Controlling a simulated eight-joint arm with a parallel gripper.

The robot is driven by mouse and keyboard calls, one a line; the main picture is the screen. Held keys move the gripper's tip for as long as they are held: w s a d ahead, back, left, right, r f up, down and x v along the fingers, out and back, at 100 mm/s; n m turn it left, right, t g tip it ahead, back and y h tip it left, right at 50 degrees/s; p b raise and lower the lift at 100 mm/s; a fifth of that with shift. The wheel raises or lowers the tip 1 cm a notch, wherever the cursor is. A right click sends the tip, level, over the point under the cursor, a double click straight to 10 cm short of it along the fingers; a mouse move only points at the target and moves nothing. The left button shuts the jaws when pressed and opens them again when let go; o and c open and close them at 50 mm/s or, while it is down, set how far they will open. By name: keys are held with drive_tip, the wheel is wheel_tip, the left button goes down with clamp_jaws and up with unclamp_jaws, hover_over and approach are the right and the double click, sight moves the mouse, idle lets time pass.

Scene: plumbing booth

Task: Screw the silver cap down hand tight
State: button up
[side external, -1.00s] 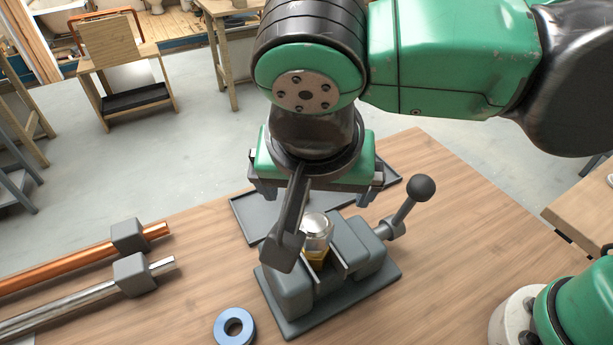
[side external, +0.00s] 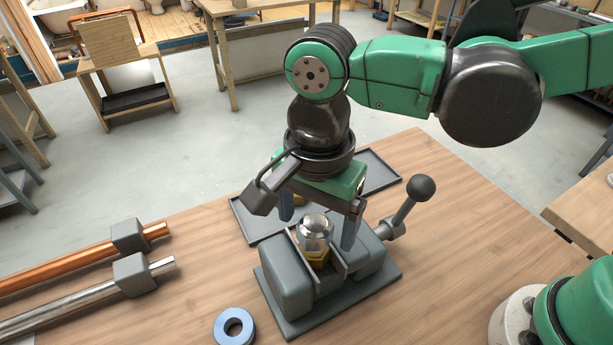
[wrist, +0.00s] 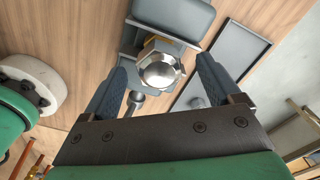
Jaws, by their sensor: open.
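The silver cap (side external: 315,229) has a domed top and sits upright on a brass fitting (side external: 317,257). The fitting is held between the jaws of a grey vise (side external: 285,283) on the wooden bench. In the wrist view the cap (wrist: 160,72) shows from above, beyond and between my fingers. My gripper (side external: 318,222) is open, behind the cap in the side view, with a finger on either side. In the wrist view (wrist: 165,80) both fingers are apart from the cap. Part of the fitting is hidden by the cap and the vise jaws.
The vise handle (side external: 408,205) with its black ball rises at the right. A dark tray (side external: 374,172) lies behind the vise. A blue tape ring (side external: 220,330) lies in front. Copper (side external: 75,262) and silver (side external: 80,303) pipes lie in grey blocks at left.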

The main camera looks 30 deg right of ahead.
sight(317, 222)
clamp_jaws()
drive_tip(key=m, duration=0.5)
drive_tip(key=shift+f, duration=0.1)
drive_tip(key=m, duration=0.5)
drive_tip(key=shift+o, duration=1.2)
unclamp_jaws()
drive_tip(key=shift+r, duration=2.45)
